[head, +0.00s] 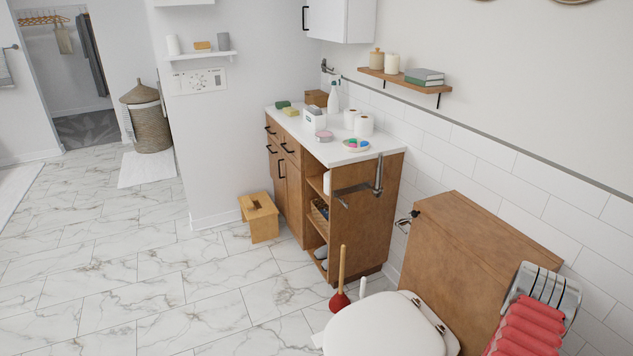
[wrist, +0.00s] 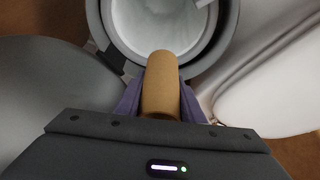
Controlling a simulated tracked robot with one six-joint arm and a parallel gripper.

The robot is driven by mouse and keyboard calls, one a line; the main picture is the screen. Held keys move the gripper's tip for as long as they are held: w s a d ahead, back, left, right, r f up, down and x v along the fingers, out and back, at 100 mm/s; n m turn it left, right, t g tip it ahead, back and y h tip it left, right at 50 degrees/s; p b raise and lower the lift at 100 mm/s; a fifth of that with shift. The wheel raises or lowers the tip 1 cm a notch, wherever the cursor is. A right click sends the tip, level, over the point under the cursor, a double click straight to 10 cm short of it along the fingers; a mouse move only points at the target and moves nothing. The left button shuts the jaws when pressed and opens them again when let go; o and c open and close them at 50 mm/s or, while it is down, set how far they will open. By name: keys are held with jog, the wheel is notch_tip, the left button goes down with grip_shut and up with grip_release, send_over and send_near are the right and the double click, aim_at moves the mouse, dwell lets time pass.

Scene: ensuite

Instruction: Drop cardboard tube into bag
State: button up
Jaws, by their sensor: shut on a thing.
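In the wrist view my gripper (wrist: 155,103) is shut on a brown cardboard tube (wrist: 161,85), with purple fingers on either side of it. The tube points away from the wrist, and its far end overlaps the near rim of a round grey container (wrist: 228,22) in the picture. The container is open and has a whitish inside (wrist: 155,25) that looks like a bag or liner; I cannot tell which. The tube's height above the rim is unclear. The head view shows neither my gripper, the tube nor the container clearly.
In the wrist view a grey rounded surface (wrist: 45,85) lies left and a white rounded one (wrist: 265,85) right, close to the gripper. The head view shows a toilet (head: 385,325), a red plunger (head: 339,301), a wooden cabinet (head: 365,225), a stool (head: 260,217) and open marble floor.

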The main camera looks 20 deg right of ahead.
jog(key=s+d+f+m, duration=0.1)
jog(key=s+f, duration=0.4)
jog(key=s, duration=0.2)
jog(key=shift+s+d+f+m+g, duration=0.2)
jog(key=shift+f+m+g, duration=0.05)
jog(key=shift+m+g, duration=0.05)
jog(key=shift+f, duration=0.15)
